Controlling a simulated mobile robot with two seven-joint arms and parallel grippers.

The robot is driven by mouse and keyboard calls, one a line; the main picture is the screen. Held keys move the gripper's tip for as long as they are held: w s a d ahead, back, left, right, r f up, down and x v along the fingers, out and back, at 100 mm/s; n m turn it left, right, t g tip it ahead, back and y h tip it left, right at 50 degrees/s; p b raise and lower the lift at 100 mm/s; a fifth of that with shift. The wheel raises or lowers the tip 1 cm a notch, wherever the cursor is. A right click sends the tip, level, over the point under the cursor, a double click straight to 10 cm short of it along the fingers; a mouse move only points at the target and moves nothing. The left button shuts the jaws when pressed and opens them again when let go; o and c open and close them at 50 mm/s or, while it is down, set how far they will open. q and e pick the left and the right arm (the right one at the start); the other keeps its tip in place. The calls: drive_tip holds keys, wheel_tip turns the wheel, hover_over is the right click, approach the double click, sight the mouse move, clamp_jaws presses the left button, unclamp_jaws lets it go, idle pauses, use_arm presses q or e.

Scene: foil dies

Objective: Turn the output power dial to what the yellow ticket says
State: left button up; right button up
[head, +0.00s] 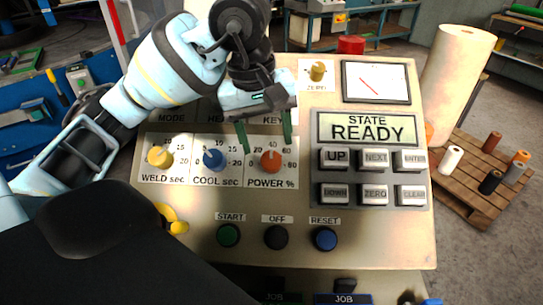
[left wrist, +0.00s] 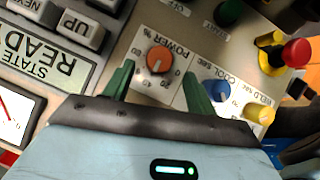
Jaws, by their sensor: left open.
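The orange power dial (head: 270,161), labelled POWER %, is on the sloping beige panel (head: 330,245); it also shows in the left wrist view (left wrist: 159,59). A pale mark is on its face, but I cannot read its exact setting. My left gripper (head: 266,142) is open and empty, with its two green fingers pointing at the dial. In the left wrist view the fingertips (left wrist: 157,75) are to either side of the dial's near side, apart from it. I see no yellow ticket in either view. My right gripper is not in view.
The blue cool dial (head: 213,160) and yellow weld dial (head: 159,156) are left of the power dial. Green start (head: 228,235), black off (head: 276,236) and blue reset (head: 325,238) buttons are below. The display (head: 367,129) reads READY, with grey keys under it.

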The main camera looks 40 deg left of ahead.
sight(270, 157)
use_arm(q)
drive_tip(key=f, duration=0.5)
drive_tip(key=shift+w+d+f, duration=0.3)
drive_tip(key=shift+w+f, duration=0.05)
drive_tip(key=c, duration=1)
